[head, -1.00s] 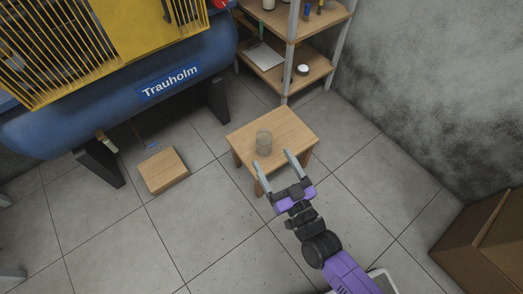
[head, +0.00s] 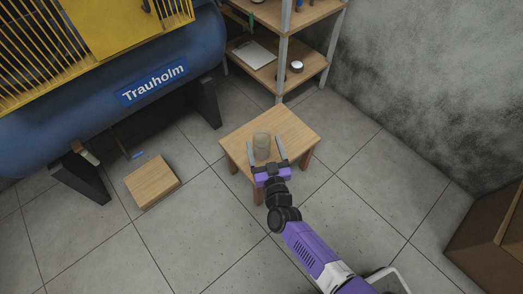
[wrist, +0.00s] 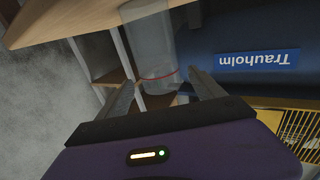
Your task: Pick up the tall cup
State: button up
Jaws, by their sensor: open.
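The tall cup (head: 261,144) is a see-through grey cylinder standing upright on the small wooden table (head: 293,127). My gripper (head: 265,152) is open, with one finger on each side of the cup in the head view; I cannot tell whether either finger touches it. In the wrist view the cup (wrist: 150,45) is upside down in the picture, with a thin red line near its rim. It shows beyond and between the open fingers of my gripper (wrist: 160,85). The table (wrist: 60,15) shows at the top of that view.
A blue tank (head: 120,100) marked Trauholm stands at left. A wooden block (head: 152,181) lies on the floor left of the table. A shelf rack (head: 285,55) stands behind it, near the grey wall. A brown box (head: 490,235) is at lower right. The floor between is clear.

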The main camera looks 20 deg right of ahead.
aim_at(262, 138)
jog(key=shift+w+d+f+b, duration=0.15)
jog(key=shift+w+b, duration=0.45)
jog(key=shift+w, duration=0.6)
jog(key=shift+w+d, duration=0.1)
jog(key=shift+w, duration=0.3)
grip_shut()
